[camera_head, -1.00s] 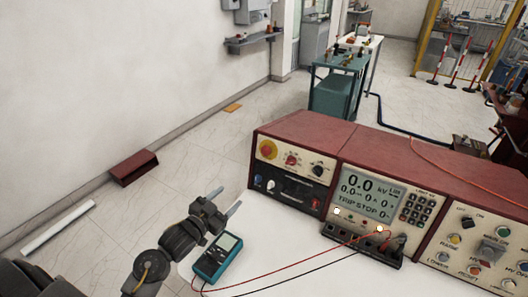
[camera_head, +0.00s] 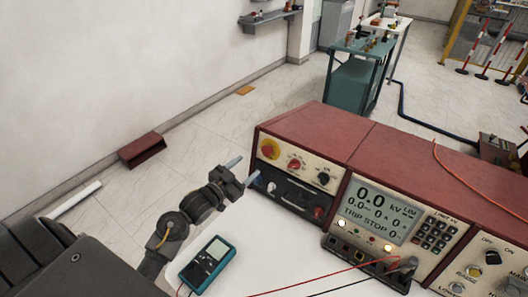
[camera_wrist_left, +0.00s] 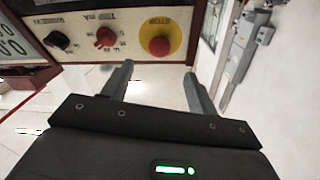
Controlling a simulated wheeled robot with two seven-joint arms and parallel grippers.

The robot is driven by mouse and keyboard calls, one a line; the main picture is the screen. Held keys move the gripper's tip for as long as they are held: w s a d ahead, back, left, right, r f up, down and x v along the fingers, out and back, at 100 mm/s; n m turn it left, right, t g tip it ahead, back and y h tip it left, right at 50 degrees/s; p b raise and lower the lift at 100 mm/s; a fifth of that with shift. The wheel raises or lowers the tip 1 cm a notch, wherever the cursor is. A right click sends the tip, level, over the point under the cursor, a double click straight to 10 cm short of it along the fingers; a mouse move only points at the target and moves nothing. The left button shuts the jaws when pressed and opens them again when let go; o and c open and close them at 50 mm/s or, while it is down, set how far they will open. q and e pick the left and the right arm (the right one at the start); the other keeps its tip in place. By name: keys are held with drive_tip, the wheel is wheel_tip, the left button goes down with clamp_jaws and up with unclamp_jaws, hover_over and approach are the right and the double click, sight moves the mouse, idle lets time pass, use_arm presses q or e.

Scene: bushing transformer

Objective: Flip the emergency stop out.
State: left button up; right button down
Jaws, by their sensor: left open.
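The emergency stop (camera_head: 269,149) is a red mushroom button on a yellow round plate, at the upper left of the red and cream test console's front panel. In the left wrist view the emergency stop (camera_wrist_left: 159,46) shows upside down, ahead of and between the fingers. My left gripper (camera_head: 243,169) is open and empty, to the left of the panel and a little below the button, apart from it. Its two fingers (camera_wrist_left: 157,82) are spread wide in the wrist view. My right gripper is not in view.
A red knob (camera_head: 295,164) and a black knob (camera_head: 323,178) sit right of the button. A teal multimeter (camera_head: 208,263) with red and black leads lies on the white table (camera_head: 262,262) below my left arm. The floor to the left has free room.

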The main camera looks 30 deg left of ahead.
sight(265, 152)
use_arm(q)
drive_tip(key=p+x, duration=0.1)
drive_tip(key=x, duration=0.8)
drive_tip(key=shift+p, duration=0.35)
drive_tip(key=shift+w+f, duration=0.1)
drive_tip(key=shift+w, duration=0.25)
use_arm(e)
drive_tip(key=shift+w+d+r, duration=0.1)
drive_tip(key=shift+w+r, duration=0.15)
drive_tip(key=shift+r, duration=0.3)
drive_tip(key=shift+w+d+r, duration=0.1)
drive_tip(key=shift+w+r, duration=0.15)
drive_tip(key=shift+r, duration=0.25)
